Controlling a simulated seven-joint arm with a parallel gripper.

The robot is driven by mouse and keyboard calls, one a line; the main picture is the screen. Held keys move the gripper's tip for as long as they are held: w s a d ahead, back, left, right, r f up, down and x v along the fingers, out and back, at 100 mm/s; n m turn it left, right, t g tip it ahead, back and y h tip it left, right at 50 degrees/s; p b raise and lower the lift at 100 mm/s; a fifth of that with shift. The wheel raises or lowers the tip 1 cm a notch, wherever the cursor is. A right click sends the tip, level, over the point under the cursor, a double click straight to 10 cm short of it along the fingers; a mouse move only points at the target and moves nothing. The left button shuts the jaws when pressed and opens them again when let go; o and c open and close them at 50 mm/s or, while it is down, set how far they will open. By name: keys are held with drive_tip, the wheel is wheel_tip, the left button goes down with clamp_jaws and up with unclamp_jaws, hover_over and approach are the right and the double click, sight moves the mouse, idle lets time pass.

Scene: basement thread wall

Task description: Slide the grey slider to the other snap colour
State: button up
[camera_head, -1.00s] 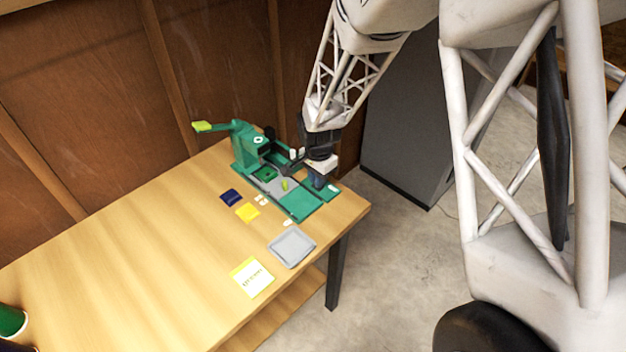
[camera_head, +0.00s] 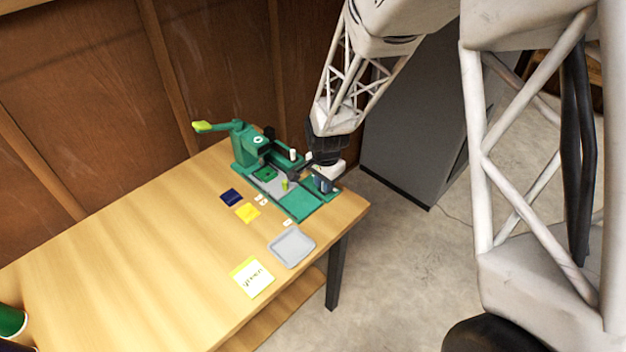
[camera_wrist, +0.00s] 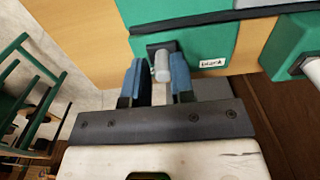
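A green machine (camera_head: 300,205) stands at the far right end of the wooden table, with a grey plate and a yellow-green knob (camera_head: 285,185) on its bed. My gripper (camera_head: 325,184) is low at the machine's right edge. In the wrist view my gripper (camera_wrist: 157,78) is open, with its two blue fingers on either side of a light grey round peg (camera_wrist: 162,66). The peg rises from a dark base on the green bed and looks like the grey slider. A gap shows at its left; contact at its right is unclear. No snap colour is readable beneath it.
A second pale peg (camera_wrist: 312,69) stands on a green block to the right in the wrist view. A grey tray (camera_head: 291,247), a yellow note (camera_head: 252,277), a navy piece (camera_head: 231,197) and a yellow piece (camera_head: 247,212) lie on the table. The left tabletop is mostly clear.

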drive_tip(key=o, duration=0.3)
drive_tip(key=shift+r, duration=0.15)
drive_tip(key=shift+r, duration=2.9)
drive_tip(key=shift+r, duration=0.1)
drive_tip(key=shift+r, duration=1.9)
